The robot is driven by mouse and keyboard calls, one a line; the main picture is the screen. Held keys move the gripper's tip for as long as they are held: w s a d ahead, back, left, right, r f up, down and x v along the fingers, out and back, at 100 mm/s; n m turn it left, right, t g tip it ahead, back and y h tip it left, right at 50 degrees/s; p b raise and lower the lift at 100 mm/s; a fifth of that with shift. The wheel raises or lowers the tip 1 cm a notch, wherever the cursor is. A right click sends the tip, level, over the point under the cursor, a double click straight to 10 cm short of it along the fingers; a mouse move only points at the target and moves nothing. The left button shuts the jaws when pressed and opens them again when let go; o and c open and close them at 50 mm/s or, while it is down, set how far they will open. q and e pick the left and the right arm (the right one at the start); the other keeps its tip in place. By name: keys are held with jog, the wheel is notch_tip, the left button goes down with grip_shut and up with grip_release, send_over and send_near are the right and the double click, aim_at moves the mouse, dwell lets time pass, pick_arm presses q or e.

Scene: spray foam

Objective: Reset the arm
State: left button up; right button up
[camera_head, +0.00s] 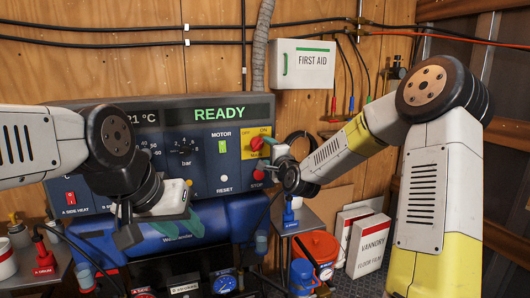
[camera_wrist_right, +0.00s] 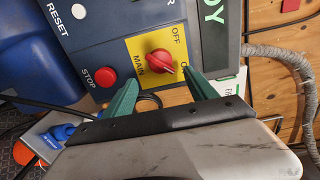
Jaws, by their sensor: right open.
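My right gripper (camera_head: 272,158) is in front of the panel's right end, by the red MAIN knob (camera_head: 257,144) on its yellow plate. In the right wrist view its two green fingers (camera_wrist_right: 161,90) are spread and empty, with the knob (camera_wrist_right: 159,62) ahead, between and beyond the tips. The knob's white mark points toward the ON side, partly hidden by a finger. I cannot tell whether a finger touches the plate. My left gripper (camera_head: 145,228) hangs low before the blue tank (camera_head: 225,215), its green fingers apart, with nothing seen between them.
The control panel (camera_head: 215,110) reads READY. A red STOP button (camera_wrist_right: 106,77) is close to the right gripper's finger. A first aid box (camera_head: 302,64) hangs above. An orange bucket (camera_head: 317,247) and white boxes (camera_head: 370,243) stand at lower right. Bottles and hoses crowd the lower left.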

jog(key=s+d+n+g+h, duration=0.1)
jog(key=s+d+n+g, duration=0.2)
jog(key=s, duration=1)
jog(key=s+d+n+g+h, duration=0.1)
jog(key=s+d+n+g, duration=0.3)
jog(key=s, duration=0.9)
jog(key=s+d+f+n+g+h, duration=0.1)
jog(key=s+d+n+g, duration=0.3)
jog(key=s+n, duration=0.4)
jog(key=s, duration=0.6)
jog(key=shift+d, duration=0.15)
